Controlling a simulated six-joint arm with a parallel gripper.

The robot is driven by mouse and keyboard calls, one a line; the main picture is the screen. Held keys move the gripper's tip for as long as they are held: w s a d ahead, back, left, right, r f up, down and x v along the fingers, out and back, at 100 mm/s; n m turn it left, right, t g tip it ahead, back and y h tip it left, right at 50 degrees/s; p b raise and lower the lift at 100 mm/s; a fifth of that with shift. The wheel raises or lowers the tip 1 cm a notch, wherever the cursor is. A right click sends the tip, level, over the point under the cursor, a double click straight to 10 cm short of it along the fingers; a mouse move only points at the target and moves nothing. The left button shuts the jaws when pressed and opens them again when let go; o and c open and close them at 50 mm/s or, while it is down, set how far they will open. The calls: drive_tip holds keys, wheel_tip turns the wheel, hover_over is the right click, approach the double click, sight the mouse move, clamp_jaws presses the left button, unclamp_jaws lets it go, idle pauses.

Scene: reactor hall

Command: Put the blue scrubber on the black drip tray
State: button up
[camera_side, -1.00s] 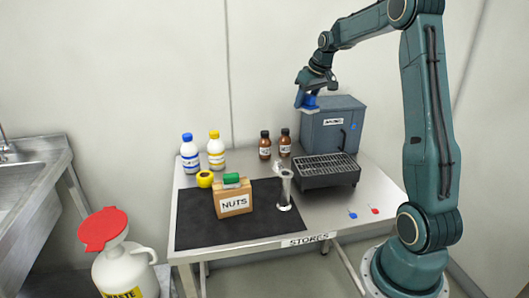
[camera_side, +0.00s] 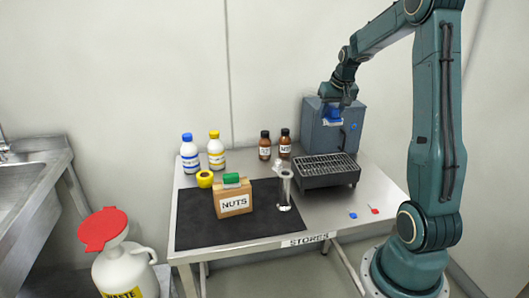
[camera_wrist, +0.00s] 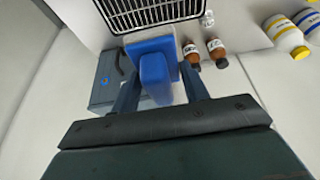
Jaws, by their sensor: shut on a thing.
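The blue scrubber (camera_side: 333,117) is held in my gripper (camera_side: 335,108), which is shut on it. In the side view it hangs in the air in front of the grey-blue cabinet, above and behind the drip tray. In the wrist view the scrubber (camera_wrist: 152,62) sits between the two fingers. The black drip tray (camera_side: 329,181) stands on the right part of the steel table, a dark box with a slatted grille on top. Its grille is bare and also shows at the top of the wrist view (camera_wrist: 150,12).
The grey-blue cabinet (camera_side: 345,139) stands behind the tray. Two brown bottles (camera_side: 265,146) stand left of it, and a glass cylinder (camera_side: 284,190) stands by the tray. A nuts box (camera_side: 234,202) with a green thing on top sits on the black mat (camera_side: 210,236).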

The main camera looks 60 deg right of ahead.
hover_over(323, 160)
drive_tip(key=s+a, duration=0.1)
wheel_tip(323, 160, down, 12)
drive_tip(key=shift+r, duration=0.25)
drive_tip(key=shift+f, duration=2.1)
drive_tip(key=shift+f, duration=0.15)
drive_tip(key=o, duration=1)
